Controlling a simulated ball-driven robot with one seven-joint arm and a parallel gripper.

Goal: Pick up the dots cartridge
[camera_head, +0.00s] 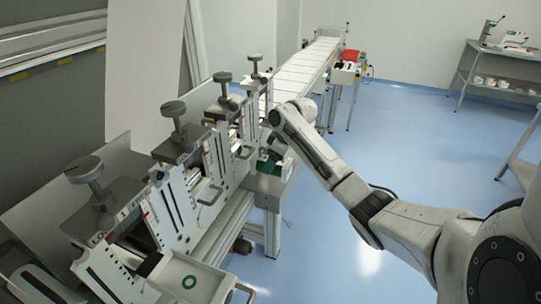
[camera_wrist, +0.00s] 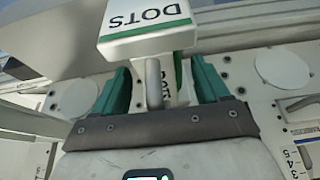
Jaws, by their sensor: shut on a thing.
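The dots cartridge (camera_wrist: 147,42) is a white block with a green stripe and dark "DOTS" lettering, at the top middle of the wrist view. A grey metal post (camera_wrist: 154,85) stands below the block. My gripper (camera_wrist: 160,82) has teal fingers on either side of the post and the white part behind it, and it is shut on the cartridge. In the head view my gripper (camera_head: 268,158) is at the far right end of the row of converter stations. The cartridge is small there and mostly hidden by my wrist.
Stations with large grey knobs (camera_head: 173,109) line the converter on the left. A long white conveyor (camera_head: 304,64) runs away behind my gripper. Blue floor (camera_head: 400,130) is open to the right, before a shelf (camera_head: 495,80).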

